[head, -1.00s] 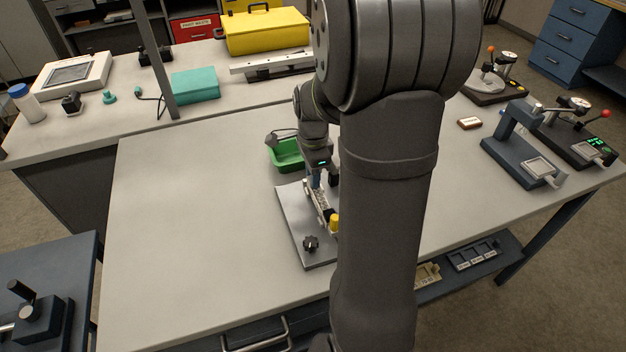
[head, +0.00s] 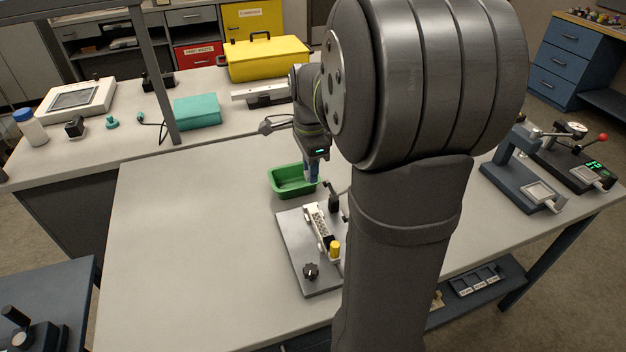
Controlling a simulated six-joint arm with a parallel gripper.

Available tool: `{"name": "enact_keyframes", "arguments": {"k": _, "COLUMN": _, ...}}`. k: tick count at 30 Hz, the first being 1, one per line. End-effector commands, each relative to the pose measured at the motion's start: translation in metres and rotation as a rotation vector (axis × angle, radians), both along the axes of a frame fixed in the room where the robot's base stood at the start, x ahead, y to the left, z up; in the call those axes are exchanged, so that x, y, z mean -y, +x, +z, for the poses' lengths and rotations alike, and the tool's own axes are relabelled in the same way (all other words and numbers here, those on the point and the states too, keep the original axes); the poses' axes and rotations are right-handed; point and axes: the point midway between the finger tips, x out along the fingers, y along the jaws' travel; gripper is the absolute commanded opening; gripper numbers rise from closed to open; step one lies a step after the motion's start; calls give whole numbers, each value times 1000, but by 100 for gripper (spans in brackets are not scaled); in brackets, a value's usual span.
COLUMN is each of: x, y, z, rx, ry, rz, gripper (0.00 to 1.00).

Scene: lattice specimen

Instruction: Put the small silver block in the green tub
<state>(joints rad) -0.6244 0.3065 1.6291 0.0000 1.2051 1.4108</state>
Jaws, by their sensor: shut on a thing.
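My gripper (head: 312,174) is in the head view, pointing down at the right end of the green tub (head: 284,191). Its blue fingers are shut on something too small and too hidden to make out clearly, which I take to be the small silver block. The tub is open-topped and stands on the table just behind a grey fixture plate. The part of its floor that I can see is bare. The gripper covers part of the tub's right rim, so I cannot tell how high the fingers are above it.
The grey fixture plate (head: 291,247) carries a pale perforated strip (head: 318,222), a yellow cap (head: 334,249) and a black knob (head: 311,271). My arm hides the plate's right side. The table (head: 200,240) is clear to the left. A teal case (head: 197,112) lies on the back bench.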

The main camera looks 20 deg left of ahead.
Motion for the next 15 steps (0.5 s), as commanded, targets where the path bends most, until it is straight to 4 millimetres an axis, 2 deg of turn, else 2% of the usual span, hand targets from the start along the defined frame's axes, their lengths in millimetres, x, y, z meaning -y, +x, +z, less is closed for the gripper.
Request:
{"name": "enact_keyframes", "arguments": {"k": 9, "x": -65, "y": 40, "z": -36, "rx": -2, "ry": -2, "rz": 4, "gripper": 1}}
{"name": "enact_keyframes", "arguments": {"k": 15, "x": -96, "y": 56, "z": -58, "rx": -1, "ry": -1, "rz": 2, "gripper": 1}}
